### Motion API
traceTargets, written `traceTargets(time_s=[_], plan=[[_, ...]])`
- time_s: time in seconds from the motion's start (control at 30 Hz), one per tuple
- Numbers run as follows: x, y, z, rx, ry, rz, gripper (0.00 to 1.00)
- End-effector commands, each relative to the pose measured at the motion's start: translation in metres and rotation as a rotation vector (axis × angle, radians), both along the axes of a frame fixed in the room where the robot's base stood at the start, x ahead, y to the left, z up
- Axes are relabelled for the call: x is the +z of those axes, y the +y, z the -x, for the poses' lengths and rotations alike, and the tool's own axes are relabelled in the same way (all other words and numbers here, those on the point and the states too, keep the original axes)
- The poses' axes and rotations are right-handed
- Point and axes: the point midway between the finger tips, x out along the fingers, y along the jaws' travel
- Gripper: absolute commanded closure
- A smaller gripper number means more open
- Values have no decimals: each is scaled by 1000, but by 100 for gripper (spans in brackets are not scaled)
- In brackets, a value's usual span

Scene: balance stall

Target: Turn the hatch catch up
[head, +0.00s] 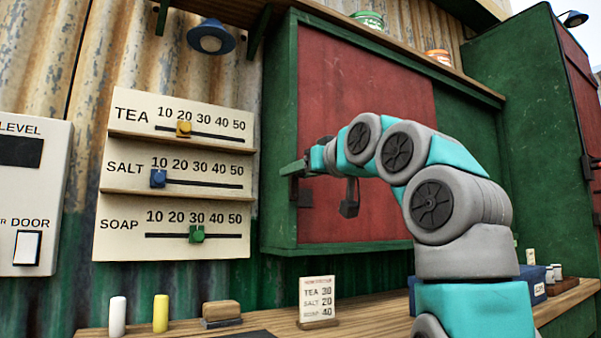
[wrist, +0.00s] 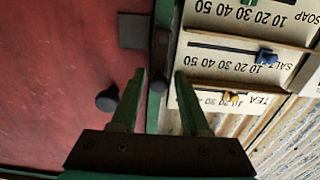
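The hatch is a red panel (head: 385,120) in a green frame (head: 280,120); it also fills the left of the wrist view (wrist: 60,70). A dark, narrow piece that looks like the catch (wrist: 160,70) lies along the green post in the wrist view, reaching between the fingertips. A dark plate (wrist: 132,30) sits beside it on the panel. My gripper (wrist: 160,75) is open, with one green finger on each side of the dark piece; contact cannot be told. In the head view my gripper (head: 292,168) is at the frame's left side, hiding most of the catch.
A dark knob (head: 349,203) stands out from the red panel close to my gripper. Left of the hatch is a slider board (head: 120,185) for tea, salt and soap. A counter (head: 270,328) below holds a price card (head: 317,298) and small items.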

Motion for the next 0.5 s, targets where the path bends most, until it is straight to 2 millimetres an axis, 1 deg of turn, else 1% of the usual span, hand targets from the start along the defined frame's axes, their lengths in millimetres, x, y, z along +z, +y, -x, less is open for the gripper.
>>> traceTargets(time_s=[0.03, 0.07, 0.1, 0.37, 0.5], plan=[[0, 0, 0, 0, 0, 0, 47], [0, 0, 0, 0, 0, 0, 44], [0, 0, 0, 0, 1, -1, 43], [0, -1, 1, -1, 1, -1, 43], [0, -5, 6, -1, -1, -3, 43]])
